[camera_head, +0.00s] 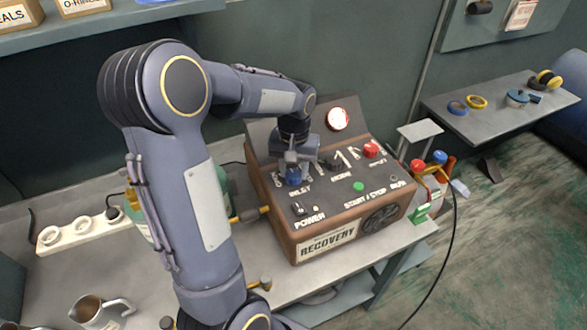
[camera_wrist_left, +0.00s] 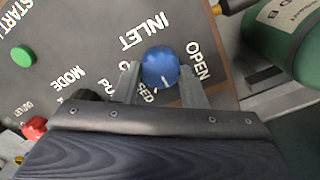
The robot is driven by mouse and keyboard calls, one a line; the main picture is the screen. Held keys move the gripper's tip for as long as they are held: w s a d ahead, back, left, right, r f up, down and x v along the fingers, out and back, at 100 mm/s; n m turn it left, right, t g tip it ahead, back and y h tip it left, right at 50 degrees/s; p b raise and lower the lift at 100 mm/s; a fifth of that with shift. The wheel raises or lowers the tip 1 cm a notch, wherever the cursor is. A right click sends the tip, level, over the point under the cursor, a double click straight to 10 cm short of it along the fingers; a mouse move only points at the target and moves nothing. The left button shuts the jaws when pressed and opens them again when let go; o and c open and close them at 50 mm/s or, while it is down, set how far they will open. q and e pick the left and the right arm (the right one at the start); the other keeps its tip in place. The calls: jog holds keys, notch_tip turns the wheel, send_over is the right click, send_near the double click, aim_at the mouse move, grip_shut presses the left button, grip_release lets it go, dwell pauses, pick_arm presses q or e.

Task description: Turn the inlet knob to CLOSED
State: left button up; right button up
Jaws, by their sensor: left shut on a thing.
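The blue inlet knob (camera_wrist_left: 160,67) sits on the panel of the recovery machine (camera_head: 325,230), between the printed words OPEN and CLOSED. In the left wrist view a white mark on the knob points down towards the gripper, and part of the word CLOSED is hidden by a finger. In the head view the knob (camera_head: 293,177) shows under my left gripper (camera_head: 297,163). My left gripper (camera_wrist_left: 160,85) is shut on the knob, with one finger on each side. My right gripper is not in view.
A red outlet knob (camera_head: 372,150), a green start/stop button (camera_head: 358,186) and a round gauge (camera_head: 337,119) are on the same machine. A green cylinder (camera_wrist_left: 285,45) stands beside it. A power strip (camera_head: 82,228) and a metal jug (camera_head: 98,311) are on the left.

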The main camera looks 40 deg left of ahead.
aim_at(295, 173)
pick_arm(q)
jog(key=m, duration=0.4)
jog(key=shift+m, duration=0.3)
jog(key=m, duration=0.4)
jog(key=shift+d, duration=0.1)
jog(key=shift+m, duration=0.3)
jog(key=o, duration=1)
notch_tip(295, 173, up, 8)
jog(key=shift+f+b, duration=0.1)
jog(key=shift+b, duration=0.3)
